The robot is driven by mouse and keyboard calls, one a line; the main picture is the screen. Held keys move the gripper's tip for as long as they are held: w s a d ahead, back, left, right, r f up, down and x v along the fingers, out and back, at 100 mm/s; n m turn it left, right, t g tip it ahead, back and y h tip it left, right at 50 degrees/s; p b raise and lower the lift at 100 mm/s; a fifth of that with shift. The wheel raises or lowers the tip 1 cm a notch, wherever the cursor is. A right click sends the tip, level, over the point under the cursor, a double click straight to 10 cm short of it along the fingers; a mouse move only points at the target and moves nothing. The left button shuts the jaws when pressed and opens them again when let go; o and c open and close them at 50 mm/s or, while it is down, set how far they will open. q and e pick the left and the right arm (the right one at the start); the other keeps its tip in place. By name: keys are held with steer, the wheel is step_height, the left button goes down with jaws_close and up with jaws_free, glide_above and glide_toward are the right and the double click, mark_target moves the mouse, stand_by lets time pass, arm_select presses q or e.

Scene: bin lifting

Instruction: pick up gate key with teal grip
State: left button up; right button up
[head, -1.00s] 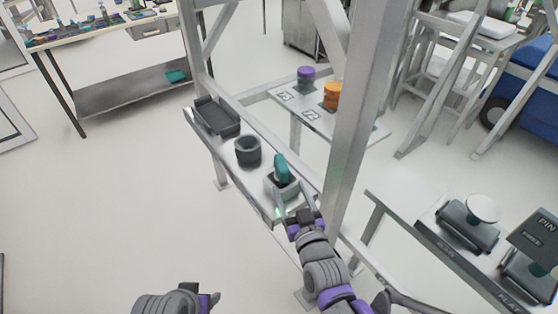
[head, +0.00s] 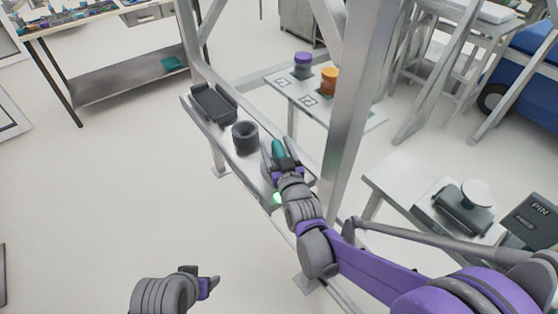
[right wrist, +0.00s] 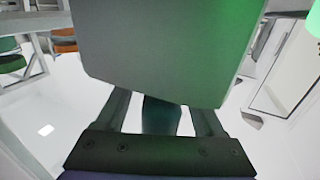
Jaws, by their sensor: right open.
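The gate key's teal grip (head: 279,149) stands upright in a small grey holder on the narrow shelf in the head view. My right gripper (head: 283,163) is open at the teal grip and hides most of the holder. In the right wrist view, a dark greenish piece (right wrist: 160,115) shows between my right fingers, with gaps on both sides. A large grey-green panel covers the fingertips there; I cannot tell what it belongs to. My left gripper (head: 208,283) is low in the head view, away from the shelf; its jaw state is unclear.
A dark round cup (head: 245,137) and a dark tray (head: 213,103) stand farther along the shelf. A thick grey post (head: 352,120) rises right of my right gripper. Behind it, a low table holds a purple cylinder (head: 303,65) and an orange cylinder (head: 329,80).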

jaws_close()
stand_by(0.3)
steer(key=shift+r, duration=0.1)
step_height(320, 180, up, 10)
steer(key=shift+f+p, duration=0.1)
steer(key=shift+p, duration=0.6)
step_height(320, 180, up, 6)
steer(key=p, duration=0.3)
steer(key=shift+p, duration=0.4)
stand_by(0.3)
